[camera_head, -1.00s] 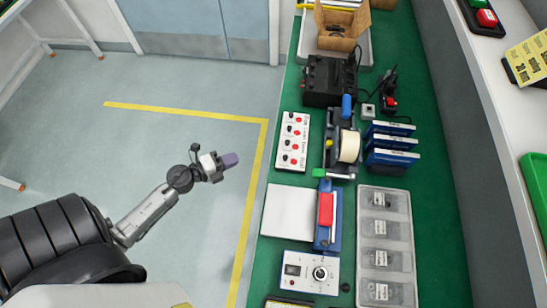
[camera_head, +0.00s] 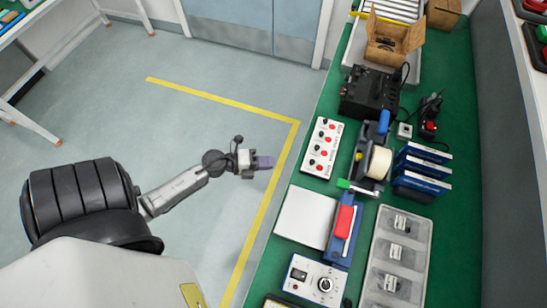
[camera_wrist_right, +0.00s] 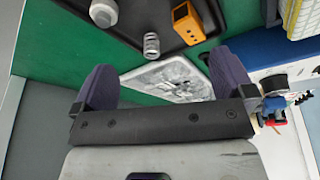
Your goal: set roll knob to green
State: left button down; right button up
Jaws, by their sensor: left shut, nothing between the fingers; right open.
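A coder machine with a cream roll (camera_head: 376,162) stands on the green bench. It has a blue handle (camera_head: 384,121) at its far end and a green tab (camera_head: 343,184) at its near left. I cannot tell which part is the roll knob. A white panel (camera_head: 321,147) with red and dark knobs lies left of the machine. My left gripper (camera_head: 265,162) is shut and empty over the floor, left of the bench and apart from everything on it. My right gripper (camera_wrist_right: 166,82) is open and empty in the right wrist view; the head view does not show it.
A white control box with a dial (camera_head: 325,284), a red-handled blue device (camera_head: 344,222), a clear-lidded tray (camera_head: 396,250) and blue racks (camera_head: 420,170) crowd the bench. In the wrist view, a dark tray holds a spring (camera_wrist_right: 151,44) and an orange block (camera_wrist_right: 187,22).

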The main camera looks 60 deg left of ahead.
aim_at(310, 162)
pick_arm(q)
jog(key=b+x, duration=0.1)
jog(key=x, duration=1.1)
jog(key=shift+r, duration=0.1)
pick_arm(e)
jog(key=shift+d+f, duration=0.2)
jog(key=shift+f, duration=0.4)
pick_arm(q)
jog(key=shift+s, duration=0.1)
pick_arm(e)
jog(key=shift+a, duration=0.1)
